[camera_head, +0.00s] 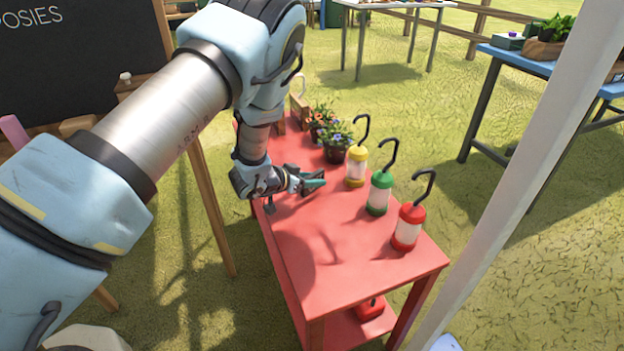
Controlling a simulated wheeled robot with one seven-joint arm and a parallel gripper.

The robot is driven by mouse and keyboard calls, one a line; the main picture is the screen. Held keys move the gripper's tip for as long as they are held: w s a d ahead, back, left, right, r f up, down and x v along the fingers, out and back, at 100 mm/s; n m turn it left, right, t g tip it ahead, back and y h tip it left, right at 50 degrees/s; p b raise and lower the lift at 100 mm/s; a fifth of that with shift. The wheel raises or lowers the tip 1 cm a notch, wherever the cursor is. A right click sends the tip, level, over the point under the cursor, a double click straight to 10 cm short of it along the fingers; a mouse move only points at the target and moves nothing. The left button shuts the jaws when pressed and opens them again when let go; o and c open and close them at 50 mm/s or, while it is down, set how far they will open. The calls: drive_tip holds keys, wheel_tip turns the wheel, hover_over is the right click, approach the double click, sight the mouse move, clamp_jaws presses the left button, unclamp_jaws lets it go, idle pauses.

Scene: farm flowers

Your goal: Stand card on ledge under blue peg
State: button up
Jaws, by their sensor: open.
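I cannot make out the card or a blue peg in this view; my arm covers much of the left side. A dark chalkboard (62,72) lettered "POSIES" stands at the left on wooden legs. Pieces of wood show at its lower edge (77,126), but I cannot tell whether one is the ledge. My gripper (314,181) is open, with teal fingers pointing right over the left part of the red table (345,262). I see nothing between its fingers.
Potted flowers (336,143) stand behind my gripper. A pale post (520,170) crosses the right. The table's near left top is clear.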

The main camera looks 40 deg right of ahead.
drive_tip(key=shift+r, duration=0.25)
drive_tip(key=v, duration=1.2)
drive_tip(key=w+a+r+n+t+y, duration=0.35)
drive_tip(key=w+a, duration=0.45)
drive_tip(key=a, duration=0.3)
drive_tip(key=w+a+r+n+t+y, duration=0.3)
drive_tip(key=w+a+r+n+y, duration=0.15)
drive_tip(key=w+a, duration=0.5)
drive_tip(key=s+a+r+n+g+y, duration=0.1)
drive_tip(key=s+a, duration=0.4)
drive_tip(key=a, duration=0.5)
drive_tip(key=s+a+r+n+g+y, duration=0.2)
drive_tip(key=s+a+r+n, duration=0.2)
drive_tip(key=a, duration=0.7)
drive_tip(key=shift+s+a+r+n+y, duration=0.2)
drive_tip(key=shift+s+n+y, duration=0.3)
drive_tip(key=shift+n, duration=0.6)
drive_tip(key=shift+o, duration=0.5)
drive_tip(key=s+a+r+n+g, duration=0.1)
drive_tip(key=s+a+g, duration=0.1)
drive_tip(key=s, duration=0.3)
drive_tip(key=shift+s+a+r, duration=0.25)
drive_tip(key=shift+s+a, duration=0.1)
